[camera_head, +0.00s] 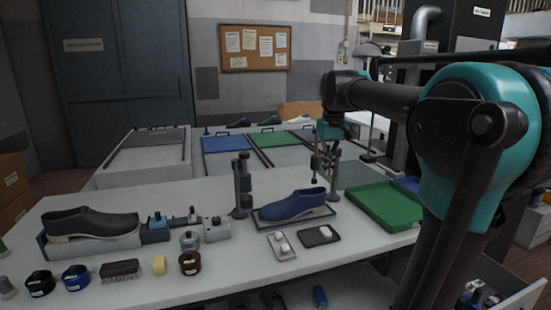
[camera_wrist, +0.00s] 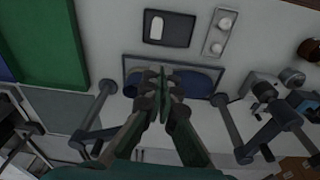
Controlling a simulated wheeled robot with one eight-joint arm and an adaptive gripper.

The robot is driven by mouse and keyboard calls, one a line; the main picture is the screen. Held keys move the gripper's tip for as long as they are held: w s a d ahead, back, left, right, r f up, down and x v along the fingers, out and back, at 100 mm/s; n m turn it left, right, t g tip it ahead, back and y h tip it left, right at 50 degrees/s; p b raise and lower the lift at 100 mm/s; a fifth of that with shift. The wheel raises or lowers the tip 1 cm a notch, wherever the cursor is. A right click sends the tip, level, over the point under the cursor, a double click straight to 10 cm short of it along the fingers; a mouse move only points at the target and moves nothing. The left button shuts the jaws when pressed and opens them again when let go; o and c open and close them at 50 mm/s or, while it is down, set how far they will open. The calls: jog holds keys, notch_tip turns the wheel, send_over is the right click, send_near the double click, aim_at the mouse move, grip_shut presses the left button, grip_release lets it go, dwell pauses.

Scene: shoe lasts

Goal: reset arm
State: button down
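My gripper (camera_head: 322,165) hangs from my arm at the back right of the bench, near the right post of a stand, above and behind the blue shoe (camera_head: 292,205). In the wrist view my gripper (camera_wrist: 165,80) has its fingertips together with nothing visible between them. They overlap the blue shoe (camera_wrist: 200,86) in that view, hiding its middle. The shoe lies on a dark-edged tray between upright posts, and the gripper appears apart from it.
A green tray (camera_head: 380,206) is at the bench's right. A dark shoe (camera_head: 88,224) sits on a block at the left. A two-piece small tray (camera_head: 283,245) and dark tray (camera_head: 319,236) lie before the blue shoe.

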jog(key=s+d+f+m+t, duration=0.1)
jog(key=s+f, duration=0.9)
jog(key=f, duration=0.5)
jog(key=s+d+f+m+t, duration=0.1)
jog(key=s+f+t, duration=0.1)
jog(key=s+f, duration=0.8)
notch_tip(320, 180, down, 5)
jog(key=shift+s+d+f+m, duration=0.1)
jog(key=shift+s+d+m, duration=0.2)
jog(key=shift+d, duration=0.1)
jog(key=c, duration=2.3)
grip_release()
